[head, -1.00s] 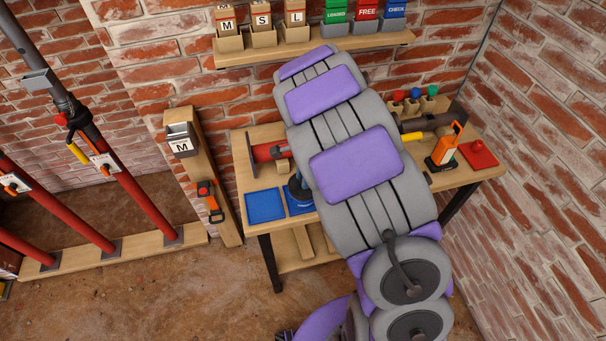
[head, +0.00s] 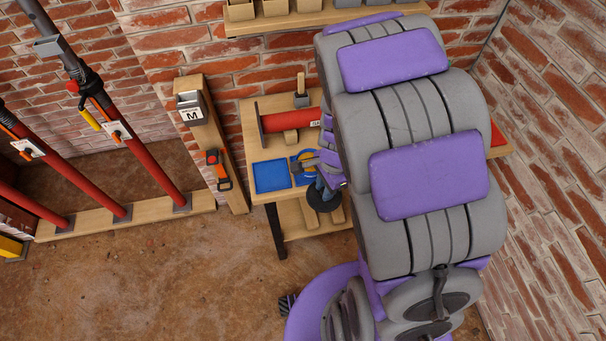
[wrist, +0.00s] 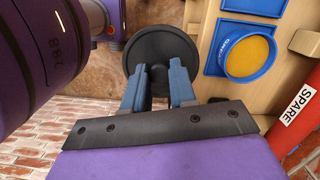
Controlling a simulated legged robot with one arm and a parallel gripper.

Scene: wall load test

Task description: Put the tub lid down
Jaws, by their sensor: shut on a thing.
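My gripper (wrist: 160,74) shows in the wrist view with its two blue-grey fingers shut on the black round lid (wrist: 160,45). In the head view the lid (head: 320,200) hangs in front of the bench's front edge, clear of the top. The open blue tub with yellow contents (wrist: 248,56) stands right of the lid in the wrist view. In the head view the tub (head: 303,157) is partly hidden by my gripper (head: 326,180). An empty blue square mat or tray (head: 270,176) lies left of the tub; it also shows in the wrist view (wrist: 255,6).
The wooden bench (head: 250,112) carries a red tube (head: 290,122) behind the tub. A post with an M box (head: 191,109) and an orange-black tool (head: 218,170) stands left. My arm hides the bench's right part. Open floor (head: 150,265) lies in front.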

